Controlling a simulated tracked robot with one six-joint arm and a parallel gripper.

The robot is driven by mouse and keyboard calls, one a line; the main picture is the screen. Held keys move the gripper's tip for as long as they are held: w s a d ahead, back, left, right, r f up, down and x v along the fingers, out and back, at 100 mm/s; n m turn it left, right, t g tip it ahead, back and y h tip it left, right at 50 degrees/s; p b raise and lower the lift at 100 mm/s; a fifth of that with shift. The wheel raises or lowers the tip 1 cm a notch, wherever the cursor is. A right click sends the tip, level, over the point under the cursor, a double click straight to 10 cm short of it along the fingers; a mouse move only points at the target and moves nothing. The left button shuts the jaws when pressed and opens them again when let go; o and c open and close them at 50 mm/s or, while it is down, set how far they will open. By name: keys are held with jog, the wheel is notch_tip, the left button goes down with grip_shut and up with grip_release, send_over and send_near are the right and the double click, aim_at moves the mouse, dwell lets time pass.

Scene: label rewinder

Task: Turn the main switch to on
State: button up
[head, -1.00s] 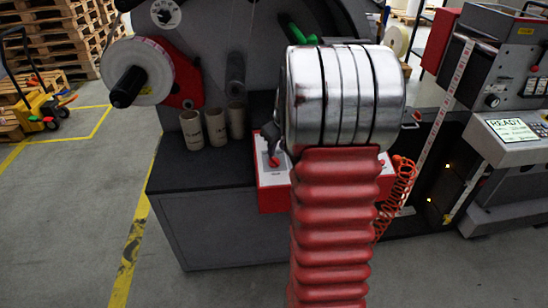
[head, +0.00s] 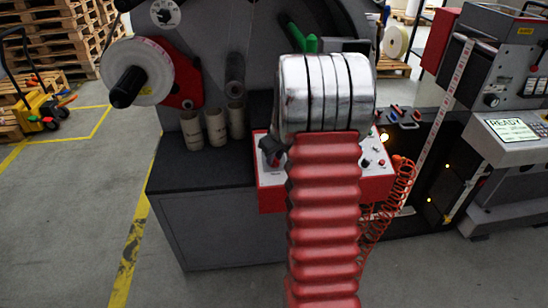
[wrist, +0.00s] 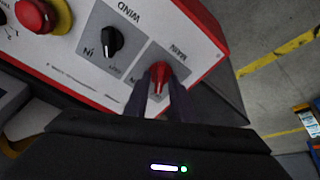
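The main switch is a red knob (wrist: 160,75) on a grey plate marked MAIN, at the right end of the panel in the wrist view. My gripper (wrist: 162,92) is at this knob, its two dark fingers reaching along either side of it. A narrow gap shows between the fingers; whether they press on the knob I cannot tell. The fingers partly hide the plate's position marks. In the head view my gripper (head: 270,150) is a dark shape at the left end of the red-edged control box (head: 376,187), largely hidden by my arm.
A black WIND selector (wrist: 111,42) and a red emergency-stop button (wrist: 36,15) on a yellow base sit beside the main switch. Cardboard cores (head: 215,127) stand on the dark bench left of the box. A coiled red hose (head: 402,185) hangs at its right.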

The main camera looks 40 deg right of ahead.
grip_shut()
jog(key=shift+a, duration=0.25)
jog(key=shift+d, duration=0.15)
jog(key=shift+m, duration=0.5)
jog(key=m, duration=0.5)
jog(key=shift+h, duration=0.4)
jog(key=m, duration=0.3)
jog(key=m+g, duration=0.1)
jog(key=m, duration=0.2)
jog(key=shift+w+a+h, duration=0.15)
jog(key=shift+a+h, duration=0.05)
jog(key=shift+h, duration=0.1)
